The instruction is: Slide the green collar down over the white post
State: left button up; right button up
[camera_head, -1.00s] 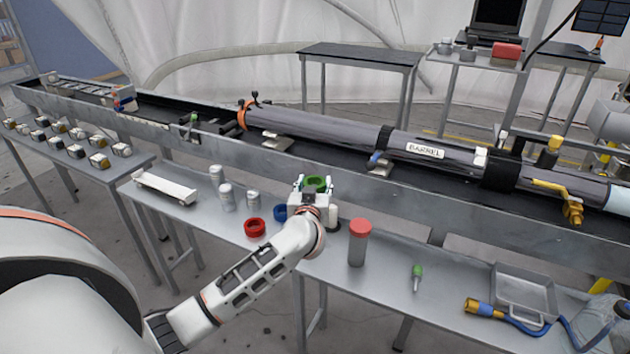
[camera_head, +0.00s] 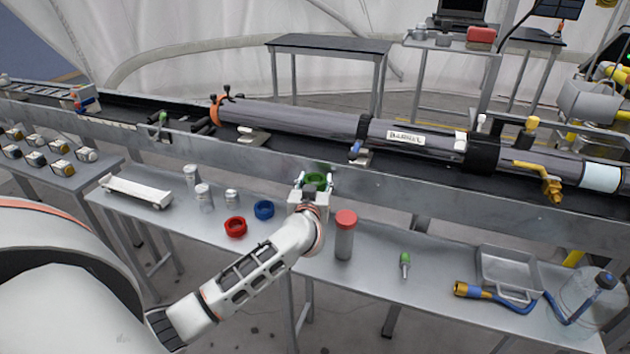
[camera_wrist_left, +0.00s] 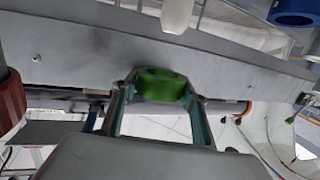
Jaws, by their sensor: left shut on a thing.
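My left gripper (camera_head: 317,182) is shut on the green collar (camera_head: 316,180) and holds it above the workbench. In the left wrist view the green collar (camera_wrist_left: 162,84) sits between the two fingers, its ring shape partly visible. The white post (camera_wrist_left: 177,14) shows at the top edge of that view, a short way apart from the collar, with its tip toward it. In the head view the post is hidden behind my left gripper and wrist. My right gripper is not in view.
A red-capped jar (camera_head: 344,238) stands close to the right of my left gripper. A blue ring (camera_head: 264,210) and a red ring (camera_head: 236,227) lie to its left. A long metal trough wall (camera_head: 400,190) runs behind. A green-handled screwdriver (camera_head: 404,264) lies farther right.

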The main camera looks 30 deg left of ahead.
pick_arm(q)
jog(key=shift+r+p, duration=0.35)
jog(key=shift+p, duration=0.35)
jog(key=shift+f, duration=0.6)
jog(key=shift+f+b, duration=0.3)
jog(key=shift+f, duration=2.75)
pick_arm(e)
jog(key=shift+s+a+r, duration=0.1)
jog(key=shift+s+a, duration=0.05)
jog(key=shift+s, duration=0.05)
pick_arm(q)
jog(key=shift+f+b, duration=0.35)
jog(key=shift+f, duration=0.15)
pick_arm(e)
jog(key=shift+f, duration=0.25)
pick_arm(q)
jog(key=o, duration=1.3)
